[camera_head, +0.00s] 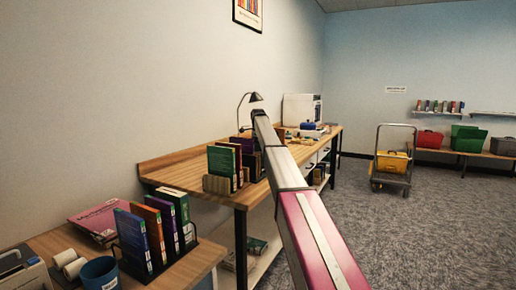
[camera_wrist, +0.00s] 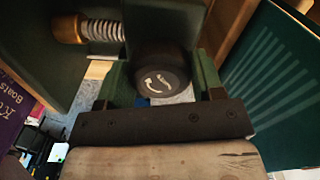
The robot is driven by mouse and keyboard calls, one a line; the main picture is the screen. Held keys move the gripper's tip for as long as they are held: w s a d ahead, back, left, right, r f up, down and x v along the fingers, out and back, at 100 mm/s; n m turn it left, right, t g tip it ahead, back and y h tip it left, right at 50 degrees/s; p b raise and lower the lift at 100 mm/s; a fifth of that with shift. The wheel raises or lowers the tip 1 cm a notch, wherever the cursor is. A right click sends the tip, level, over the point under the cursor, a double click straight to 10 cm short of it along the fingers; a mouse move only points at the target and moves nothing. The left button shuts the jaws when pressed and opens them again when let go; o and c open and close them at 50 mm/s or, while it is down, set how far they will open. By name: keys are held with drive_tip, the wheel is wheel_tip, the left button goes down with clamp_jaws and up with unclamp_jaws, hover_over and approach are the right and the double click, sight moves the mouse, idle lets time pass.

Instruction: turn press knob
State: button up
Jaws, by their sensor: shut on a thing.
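The press knob (camera_wrist: 168,62) is round and black with a white curved arrow on its face, in the upper middle of the wrist view. My gripper (camera_wrist: 162,80) is at the knob and shut on it, with dark green pieces close on its left and right. A dark green press body (camera_wrist: 40,35) with a coil spring and a brass-coloured collar (camera_wrist: 66,27) shows at upper left. A dark bolted bar and a worn wooden part lie below the knob. In the head view my arm reaches over the long wooden bench, and it hides the gripper and knob.
Books in a rack (camera_head: 224,168) stand on the bench's near end. More books (camera_head: 152,232) and a blue cup (camera_head: 100,273) are on the nearer table. A desk lamp (camera_head: 250,97) is behind. A cart (camera_head: 391,165) stands right; carpet between is clear.

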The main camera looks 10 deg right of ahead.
drive_tip(key=n, duration=0.5)
drive_tip(key=shift+n, duration=0.3)
drive_tip(key=n, duration=1)
drive_tip(key=shift+n, duration=0.4)
drive_tip(key=n, duration=0.4)
drive_tip(key=shift+n, duration=0.3)
drive_tip(key=n, duration=1)
drive_tip(key=shift+n, duration=0.4)
drive_tip(key=n, duration=0.5)
drive_tip(key=shift+n, duration=2.8)
